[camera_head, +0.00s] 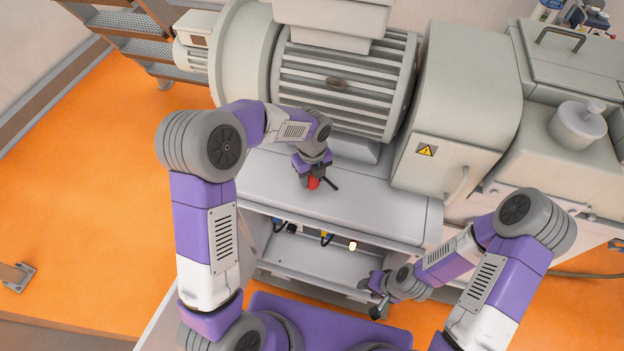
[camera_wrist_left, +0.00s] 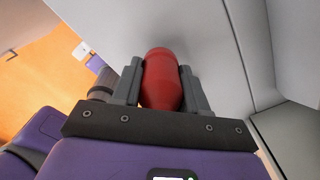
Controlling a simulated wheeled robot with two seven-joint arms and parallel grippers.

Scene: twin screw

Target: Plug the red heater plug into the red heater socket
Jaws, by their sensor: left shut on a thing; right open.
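The red heater plug (camera_head: 313,184) is between the fingers of my left gripper (camera_head: 311,180), above the front part of the grey machine top. In the left wrist view the plug (camera_wrist_left: 161,80) shows as a smooth red body, with the fingers of my left gripper (camera_wrist_left: 161,88) shut on both its sides. A dark stub sticks out beside it in the head view. My right gripper (camera_head: 378,306) is open and empty, low in front of the machine's open bay. I cannot make out the red heater socket in either view.
A large motor (camera_head: 345,85) and a cabinet with a warning sign (camera_head: 427,150) stand behind.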

